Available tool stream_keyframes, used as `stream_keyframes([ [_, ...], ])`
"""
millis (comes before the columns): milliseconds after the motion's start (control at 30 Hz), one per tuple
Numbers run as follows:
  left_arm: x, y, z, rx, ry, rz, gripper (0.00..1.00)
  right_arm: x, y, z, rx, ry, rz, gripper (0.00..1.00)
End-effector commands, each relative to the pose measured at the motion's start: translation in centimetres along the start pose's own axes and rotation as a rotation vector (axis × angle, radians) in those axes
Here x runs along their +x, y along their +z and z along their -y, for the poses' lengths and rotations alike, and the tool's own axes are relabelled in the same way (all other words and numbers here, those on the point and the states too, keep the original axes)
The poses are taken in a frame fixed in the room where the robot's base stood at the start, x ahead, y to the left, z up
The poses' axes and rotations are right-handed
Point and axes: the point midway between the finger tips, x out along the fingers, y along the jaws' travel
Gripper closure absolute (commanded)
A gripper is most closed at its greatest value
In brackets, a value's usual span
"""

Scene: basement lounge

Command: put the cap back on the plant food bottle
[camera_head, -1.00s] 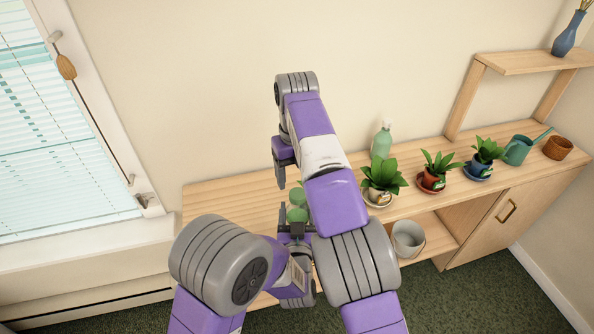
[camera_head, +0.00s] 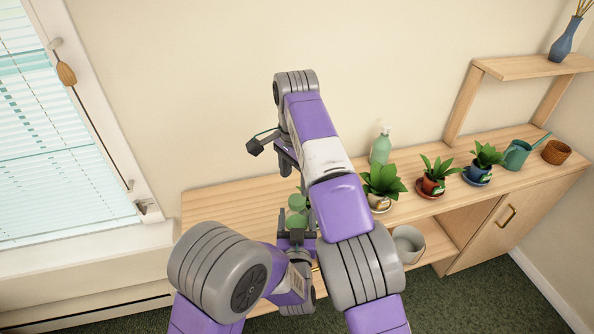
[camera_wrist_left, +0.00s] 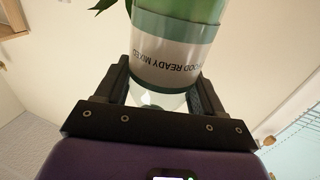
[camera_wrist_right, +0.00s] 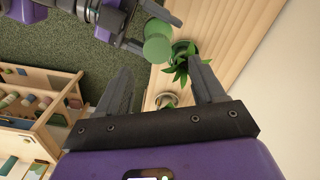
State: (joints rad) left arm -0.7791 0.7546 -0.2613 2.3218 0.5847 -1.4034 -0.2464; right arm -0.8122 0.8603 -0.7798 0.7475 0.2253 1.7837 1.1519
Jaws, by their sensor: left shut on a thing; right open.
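The plant food bottle (camera_head: 297,221) is green with a white label band, which reads "food ready mix…" upside down in the left wrist view (camera_wrist_left: 172,62). My left gripper (camera_head: 296,240) is shut around it, in front of the cabinet top. Rounded green shapes show at the bottle (camera_wrist_right: 158,48) in the right wrist view; I cannot tell whether one is the cap. My right gripper (camera_head: 272,149) is open and empty, above and behind the bottle. Its fingers (camera_wrist_right: 160,68) are apart, with the bottle beyond their tips. My right arm covers part of the cabinet top.
The wooden cabinet top (camera_head: 225,205) is clear at its left end. A green pump bottle (camera_head: 381,148), potted plants (camera_head: 435,172), a teal watering can (camera_head: 517,155) and a brown pot (camera_head: 557,151) stand to the right. A pale bucket (camera_head: 408,240) sits on the lower shelf.

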Motion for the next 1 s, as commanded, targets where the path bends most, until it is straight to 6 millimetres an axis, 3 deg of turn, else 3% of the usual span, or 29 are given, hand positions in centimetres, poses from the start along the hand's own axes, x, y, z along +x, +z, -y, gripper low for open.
stream_keyframes([
  [600, 0.0, -0.1, 0.0, -0.001, 0.000, -0.002, 1.00, -1.2, 0.1, -0.3, -1.207, -0.002, -0.001, 0.31],
  [800, 0.0, -0.1, 0.0, -0.001, 0.000, -0.002, 1.00, -1.4, 0.1, -0.4, -1.465, -0.001, 0.000, 0.31],
  [1000, 0.0, -0.1, 0.0, -0.001, 0.000, -0.002, 1.00, -1.5, 0.1, -0.4, -1.566, -0.001, -0.001, 0.31],
])
